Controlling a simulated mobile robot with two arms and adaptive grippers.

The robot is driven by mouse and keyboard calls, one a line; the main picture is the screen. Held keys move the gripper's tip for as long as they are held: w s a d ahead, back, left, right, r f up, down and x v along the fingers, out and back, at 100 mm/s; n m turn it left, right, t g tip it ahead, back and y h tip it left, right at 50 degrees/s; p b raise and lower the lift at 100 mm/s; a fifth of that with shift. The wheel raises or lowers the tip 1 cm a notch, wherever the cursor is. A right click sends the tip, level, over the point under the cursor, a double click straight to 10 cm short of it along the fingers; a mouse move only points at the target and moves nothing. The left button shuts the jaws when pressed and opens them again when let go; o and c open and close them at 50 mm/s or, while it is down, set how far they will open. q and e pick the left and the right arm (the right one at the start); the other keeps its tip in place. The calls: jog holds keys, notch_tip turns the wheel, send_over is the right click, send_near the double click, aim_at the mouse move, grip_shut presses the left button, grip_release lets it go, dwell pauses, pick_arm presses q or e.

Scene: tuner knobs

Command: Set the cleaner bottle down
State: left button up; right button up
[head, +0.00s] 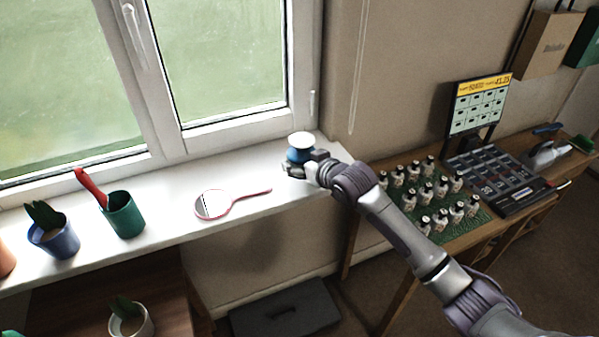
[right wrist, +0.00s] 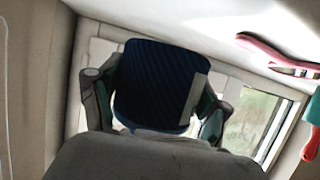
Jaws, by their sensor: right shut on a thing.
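The cleaner bottle (head: 299,155) has a ribbed dark blue body and a round white top. It is at the right end of the white window sill (head: 170,199), close to the window frame. My right gripper (head: 298,168) is shut around its body. In the right wrist view the bottle (right wrist: 155,85) fills the space between the two fingers of my gripper (right wrist: 155,100), with a pale label strip on one side. The bottle looks upright. I cannot tell whether its base touches the sill. My left gripper is not in view.
A pink hand mirror (head: 213,205) lies on the sill left of the bottle. A green cup (head: 125,217) with a red-handled tool and a blue plant pot (head: 56,238) stand further left. Several small bottles (head: 428,193) stand on the desk at right. The sill between mirror and bottle is clear.

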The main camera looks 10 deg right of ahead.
aim_at(299, 182)
jog(key=shift+w+a+f, duration=0.1)
jog(key=shift+w+a, duration=0.15)
jog(key=shift+w, duration=0.05)
jog(key=shift+f, duration=2.05)
jog(key=shift+f, duration=0.2)
jog(key=o, duration=1.4)
